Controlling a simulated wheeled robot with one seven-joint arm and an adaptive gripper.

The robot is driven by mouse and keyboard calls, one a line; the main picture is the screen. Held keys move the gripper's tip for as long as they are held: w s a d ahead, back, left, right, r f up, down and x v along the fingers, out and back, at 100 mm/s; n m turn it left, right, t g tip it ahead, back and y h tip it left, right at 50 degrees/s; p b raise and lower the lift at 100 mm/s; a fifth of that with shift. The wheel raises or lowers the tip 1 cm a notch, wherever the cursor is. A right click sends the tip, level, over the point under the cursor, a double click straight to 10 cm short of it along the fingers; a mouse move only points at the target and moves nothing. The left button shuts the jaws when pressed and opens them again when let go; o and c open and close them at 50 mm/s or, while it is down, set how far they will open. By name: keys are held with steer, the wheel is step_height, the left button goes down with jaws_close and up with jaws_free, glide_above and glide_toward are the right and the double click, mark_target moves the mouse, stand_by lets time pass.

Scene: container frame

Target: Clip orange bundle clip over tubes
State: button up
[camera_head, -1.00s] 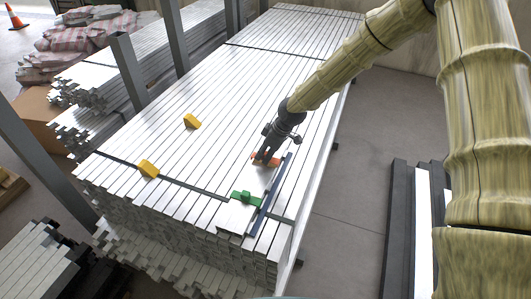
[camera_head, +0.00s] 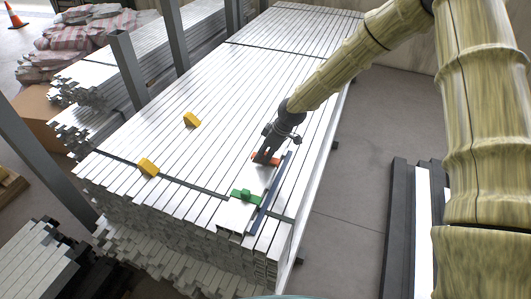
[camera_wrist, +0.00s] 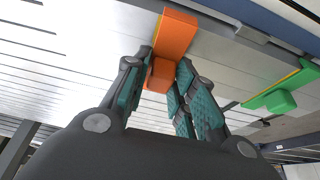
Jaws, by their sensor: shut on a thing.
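The orange bundle clip (camera_head: 258,156) is at the right part of the silver tube stack, near a dark blue strip (camera_head: 270,194). In the wrist view the clip (camera_wrist: 176,35) shows as a wide orange bar with a smaller block under it. My gripper (camera_head: 266,156) points down at the clip. In the wrist view my gripper (camera_wrist: 164,76) has its fingers on both sides of the smaller block, shut on it. The silver tubes (camera_head: 210,110) lie side by side below. I cannot tell whether the clip is seated on the tubes.
A green clip (camera_head: 245,196) sits across tubes nearer the front edge; it also shows in the wrist view (camera_wrist: 281,96). Two yellow blocks (camera_head: 191,120) (camera_head: 148,168) lie on the stack to the left. Grey posts (camera_head: 129,72) stand along its left side.

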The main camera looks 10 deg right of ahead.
steer(key=shift+f, duration=0.25)
steer(key=o, duration=1.1)
steer(key=o, duration=0.5)
steer(key=shift+o, duration=0.2)
steer(key=shift+r, duration=0.15)
steer(key=shift+r+p, duration=2.65)
steer(key=shift+r, duration=0.7)
